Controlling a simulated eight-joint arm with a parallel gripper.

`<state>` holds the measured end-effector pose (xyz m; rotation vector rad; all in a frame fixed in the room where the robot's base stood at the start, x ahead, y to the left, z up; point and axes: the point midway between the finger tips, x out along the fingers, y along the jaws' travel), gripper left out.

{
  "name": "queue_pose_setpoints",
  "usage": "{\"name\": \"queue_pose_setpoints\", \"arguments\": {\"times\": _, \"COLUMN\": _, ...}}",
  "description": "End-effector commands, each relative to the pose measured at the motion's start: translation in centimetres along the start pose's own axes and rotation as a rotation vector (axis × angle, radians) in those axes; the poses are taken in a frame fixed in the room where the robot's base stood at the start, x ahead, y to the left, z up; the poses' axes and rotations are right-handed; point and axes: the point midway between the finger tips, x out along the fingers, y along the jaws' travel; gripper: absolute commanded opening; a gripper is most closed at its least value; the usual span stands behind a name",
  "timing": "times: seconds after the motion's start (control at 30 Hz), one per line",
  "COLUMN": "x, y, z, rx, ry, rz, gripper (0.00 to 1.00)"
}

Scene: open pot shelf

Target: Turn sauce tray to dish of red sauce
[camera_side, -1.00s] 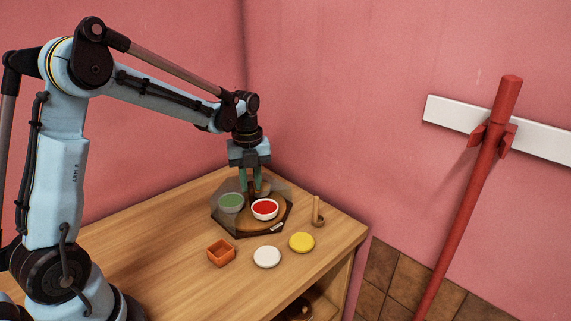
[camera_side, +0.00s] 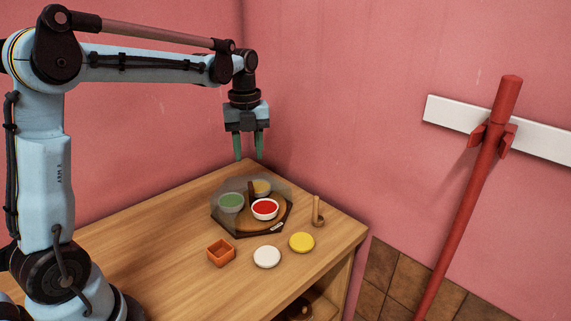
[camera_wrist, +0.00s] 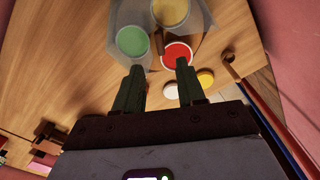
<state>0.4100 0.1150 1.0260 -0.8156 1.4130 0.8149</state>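The sauce tray (camera_side: 234,232) is a dark, angular tray with a round wooden turntable, standing on the wooden table. A dish of red sauce (camera_side: 265,209) sits at its front right, at the open side of a see-through cover. A dish of green sauce (camera_side: 231,202) is at the left and a dish of yellow sauce (camera_side: 261,187) at the back, both under the cover. A dark upright handle stands at the tray's middle. My gripper (camera_side: 249,161) is open and empty, well above the tray. In the wrist view its fingers (camera_wrist: 158,74) are apart, with the red dish (camera_wrist: 177,54) beyond them.
An orange square bowl (camera_side: 221,253), a white disc (camera_side: 267,257) and a yellow disc (camera_side: 301,242) lie in front of the tray. A wooden pestle and mortar (camera_side: 318,214) stands to the right. The table's left part is clear.

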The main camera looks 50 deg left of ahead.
Motion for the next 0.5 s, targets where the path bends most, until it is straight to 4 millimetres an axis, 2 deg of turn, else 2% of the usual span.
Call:
{"name": "queue_pose_setpoints", "arguments": {"times": 0.2, "x": -2.6, "y": 0.0, "z": 0.0, "rx": 0.000, "ry": 0.000, "rz": 0.000, "gripper": 0.39}}
{"name": "queue_pose_setpoints", "arguments": {"times": 0.5, "x": -3.3, "y": 0.0, "z": 0.0, "rx": 0.000, "ry": 0.000, "rz": 0.000, "gripper": 0.39}}
